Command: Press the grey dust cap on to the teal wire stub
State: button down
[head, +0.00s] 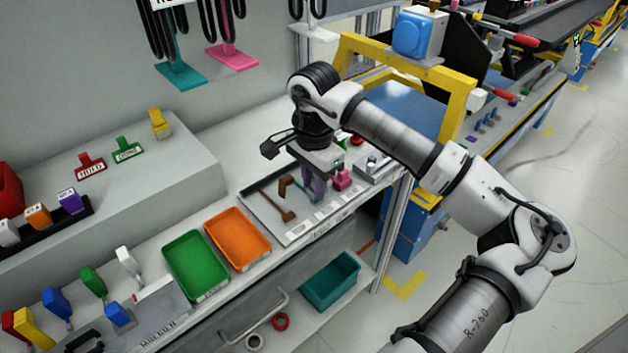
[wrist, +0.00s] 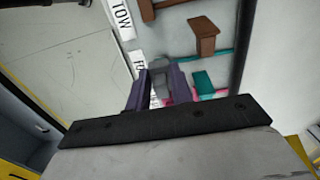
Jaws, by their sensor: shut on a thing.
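My gripper (head: 314,190) points down over the grey tray with the wire stubs at the back of the bench. In the wrist view its purple fingers (wrist: 160,88) are shut on a small grey piece, the grey dust cap (wrist: 160,70). The teal wire stub (wrist: 203,83) lies just right of the fingers in the wrist view, with a teal wire running behind it. The cap and the stub look apart, but their height gap cannot be told. In the head view the fingers hide the cap and most of the teal stub.
Brown stubs (wrist: 204,36) lie in the same tray (head: 262,196), with a pink stub (head: 342,179) beside the gripper. White labels line the tray's front. An orange tray (head: 238,262) and a green tray (head: 196,291) stand to the left. A yellow frame (head: 455,100) rises behind my arm.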

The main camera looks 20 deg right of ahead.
jog(key=shift+f+b, duration=1.1)
jog(key=shift+f, duration=0.15)
jog(key=c, duration=1.1)
grip_release()
jog(key=shift+c, duration=0.2)
notch_tip(320, 180, up, 14)
jog(key=shift+b, duration=0.35)
jog(key=shift+f, duration=0.1)
